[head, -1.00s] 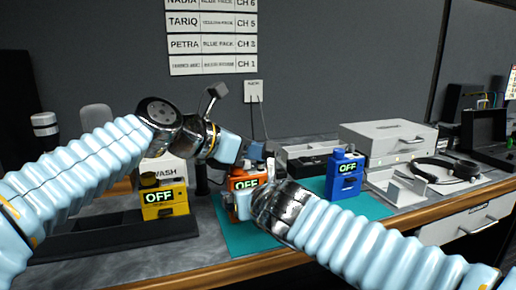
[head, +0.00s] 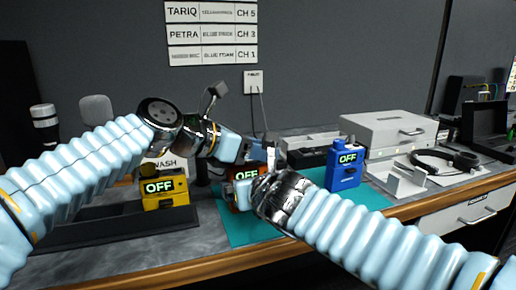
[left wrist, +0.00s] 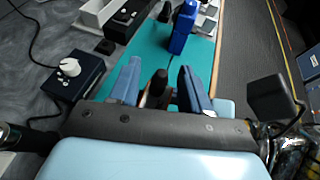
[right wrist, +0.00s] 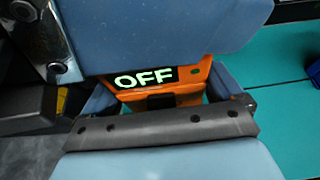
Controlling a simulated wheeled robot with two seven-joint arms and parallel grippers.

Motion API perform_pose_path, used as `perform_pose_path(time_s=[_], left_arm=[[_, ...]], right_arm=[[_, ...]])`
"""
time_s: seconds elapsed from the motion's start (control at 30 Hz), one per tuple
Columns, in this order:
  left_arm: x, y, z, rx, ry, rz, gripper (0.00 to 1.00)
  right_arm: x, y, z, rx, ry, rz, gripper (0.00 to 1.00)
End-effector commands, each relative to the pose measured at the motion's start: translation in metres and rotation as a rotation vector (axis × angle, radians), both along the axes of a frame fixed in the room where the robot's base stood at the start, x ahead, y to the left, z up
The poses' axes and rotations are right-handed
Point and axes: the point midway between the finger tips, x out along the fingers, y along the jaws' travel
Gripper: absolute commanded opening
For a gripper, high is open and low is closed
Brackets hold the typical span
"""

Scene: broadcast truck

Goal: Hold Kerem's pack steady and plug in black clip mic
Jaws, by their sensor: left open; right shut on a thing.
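An orange pack (head: 247,176) with a lit OFF display stands on the teal mat, mostly hidden behind my grippers. My right gripper (right wrist: 165,95) is shut on it, with a finger on each side; the pack (right wrist: 190,98) fills the gap between them. My left gripper (left wrist: 158,88) is open just above the pack's top. Dark upright stubs (left wrist: 157,82) show between its fingers; I cannot tell whether they are parts of the pack or a plug. In the head view my left gripper (head: 262,150) overlaps the pack's top. I cannot make out the black clip mic.
A blue pack (head: 346,165) stands on the teal mat (head: 250,230), to the right. A yellow pack (head: 165,188) sits at the left on a dark tray. A knobbed box (left wrist: 75,75) is close to my left gripper. Headphones (head: 445,160) lie far right.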

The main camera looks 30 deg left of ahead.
Motion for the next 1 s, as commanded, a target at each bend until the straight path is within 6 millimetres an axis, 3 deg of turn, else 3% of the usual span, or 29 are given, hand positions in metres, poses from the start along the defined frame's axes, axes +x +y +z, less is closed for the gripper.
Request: perform_pose_path(time_s=[0.27,0.7,1.0], left_arm=[[-0.013,0.007,0.007,0.0,-0.002,0.003,0.47],[-0.088,0.043,0.041,0.001,-0.003,0.001,0.47],[-0.1,0.049,0.046,0.0,0.0,0.0,0.47]], right_arm=[[0.0,0.0,0.0,0.0,0.0,0.0,0.56],[0.0,0.0,0.0,0.0,0.0,0.0,0.56],[0.0,0.0,0.0,0.0,0.0,0.0,0.56]])
